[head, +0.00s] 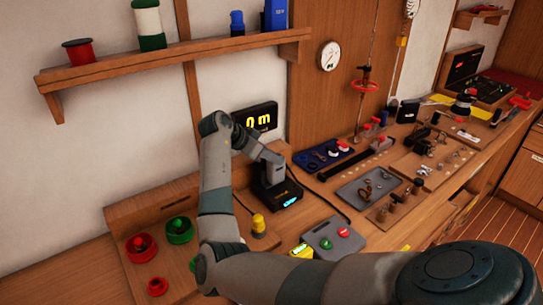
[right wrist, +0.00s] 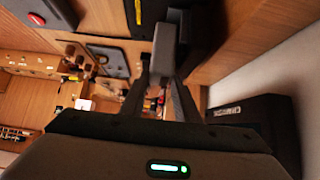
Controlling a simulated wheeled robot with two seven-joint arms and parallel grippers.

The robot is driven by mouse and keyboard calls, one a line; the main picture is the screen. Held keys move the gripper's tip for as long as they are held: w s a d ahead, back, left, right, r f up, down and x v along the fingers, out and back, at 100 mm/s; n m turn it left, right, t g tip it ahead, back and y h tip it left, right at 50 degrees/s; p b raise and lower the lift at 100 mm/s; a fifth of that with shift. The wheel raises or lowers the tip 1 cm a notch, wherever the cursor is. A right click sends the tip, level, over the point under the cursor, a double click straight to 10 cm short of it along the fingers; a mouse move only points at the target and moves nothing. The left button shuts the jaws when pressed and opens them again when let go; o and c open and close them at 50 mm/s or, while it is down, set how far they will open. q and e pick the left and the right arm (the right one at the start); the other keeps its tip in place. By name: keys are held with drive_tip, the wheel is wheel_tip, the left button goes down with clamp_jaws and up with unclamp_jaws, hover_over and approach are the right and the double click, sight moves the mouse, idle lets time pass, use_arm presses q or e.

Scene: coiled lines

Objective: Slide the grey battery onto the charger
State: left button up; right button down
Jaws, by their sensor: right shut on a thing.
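The black charger (head: 277,193) stands on the bench near the wall, with a lit cyan display on its front. My right arm reaches across from the lower right, and its gripper (head: 270,160) is just above the charger. The right gripper is shut on the grey battery (head: 272,174), which is upright over the charger's top. In the right wrist view the battery (right wrist: 163,55) shows between the two dark fingers. I cannot tell whether the battery touches the charger or is seated in it. My left gripper is out of view.
A black display (head: 256,118) is on the wall behind the gripper. A yellow-topped part (head: 258,224) and a grey panel with red and green knobs (head: 333,238) are in front of the charger. A blue tray (head: 323,156) lies to the right. A shelf (head: 180,62) hangs above.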

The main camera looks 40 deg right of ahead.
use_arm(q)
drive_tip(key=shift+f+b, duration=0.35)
use_arm(e)
drive_tip(key=shift+f, duration=0.65)
drive_tip(key=c, duration=1.3)
unclamp_jaws()
drive_tip(key=shift+a, duration=0.1)
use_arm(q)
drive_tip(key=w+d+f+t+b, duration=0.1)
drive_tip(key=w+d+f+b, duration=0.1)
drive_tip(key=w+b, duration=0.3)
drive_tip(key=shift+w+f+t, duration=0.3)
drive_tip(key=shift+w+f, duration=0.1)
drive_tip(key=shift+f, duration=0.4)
use_arm(e)
drive_tip(key=shift+v, duration=8.75)
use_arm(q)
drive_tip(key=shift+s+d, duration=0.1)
use_arm(e)
drive_tip(key=shift+s+f, duration=0.1)
